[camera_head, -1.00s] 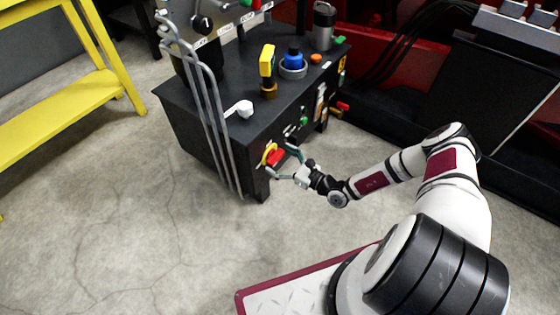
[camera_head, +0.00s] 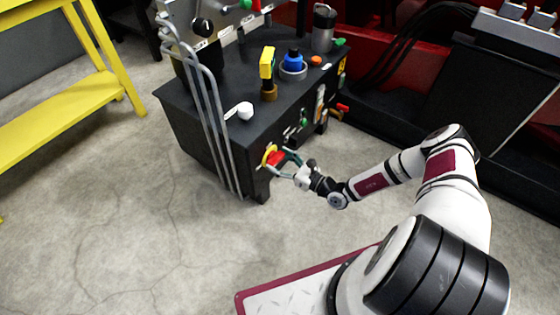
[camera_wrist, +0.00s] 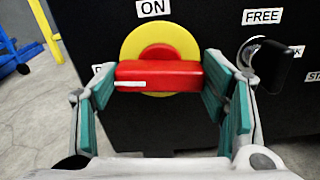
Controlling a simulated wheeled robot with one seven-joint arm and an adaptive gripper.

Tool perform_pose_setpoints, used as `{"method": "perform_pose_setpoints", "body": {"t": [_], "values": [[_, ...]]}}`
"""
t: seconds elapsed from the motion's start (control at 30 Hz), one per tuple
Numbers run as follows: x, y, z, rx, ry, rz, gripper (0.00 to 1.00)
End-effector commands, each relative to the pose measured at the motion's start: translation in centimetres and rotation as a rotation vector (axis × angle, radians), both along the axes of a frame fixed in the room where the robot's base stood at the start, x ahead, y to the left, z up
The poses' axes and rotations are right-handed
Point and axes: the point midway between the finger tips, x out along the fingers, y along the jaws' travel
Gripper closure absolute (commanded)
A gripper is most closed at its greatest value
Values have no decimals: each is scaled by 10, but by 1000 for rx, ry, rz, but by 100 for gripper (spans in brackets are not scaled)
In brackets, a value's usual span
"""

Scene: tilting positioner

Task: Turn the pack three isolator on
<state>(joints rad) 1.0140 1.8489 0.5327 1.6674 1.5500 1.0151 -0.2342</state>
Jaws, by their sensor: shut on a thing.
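An isolator with a red bar handle (camera_wrist: 160,76) on a yellow round plate (camera_wrist: 160,35) is on the dark front panel. The wrist view shows an ON label (camera_wrist: 153,8) above it and a mostly hidden label at its left. The handle lies about level, its white mark at the left end. The red handle also shows in the head view (camera_head: 276,159), low at the cabinet's near corner. My gripper (camera_wrist: 158,88) has its green-padded fingers at the two ends of the handle, shut on it; the exact contact is partly hidden.
A black knob (camera_wrist: 272,62) with a FREE label sits right of the isolator. The dark cabinet (camera_head: 190,110) carries a yellow part (camera_head: 267,62), a blue knob (camera_head: 293,58) and a white piece (camera_head: 240,111) on top. Grey rails (camera_head: 213,130) stand at its left. The floor in front is clear.

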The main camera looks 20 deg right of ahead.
Motion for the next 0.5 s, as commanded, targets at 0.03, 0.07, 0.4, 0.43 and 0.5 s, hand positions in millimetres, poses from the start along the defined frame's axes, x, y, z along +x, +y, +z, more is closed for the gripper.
{"method": "perform_pose_setpoints", "body": {"t": [0.03, 0.07, 0.4, 0.43, 0.5], "values": [[1, 0, 1, 25, 17, 0, 61], [1, 0, 1, 43, 30, 0, 61], [1, 0, 0, 294, 213, 0, 61], [1, 0, 0, 316, 230, 0, 61], [1, 0, 0, 371, 269, 0, 61]]}}
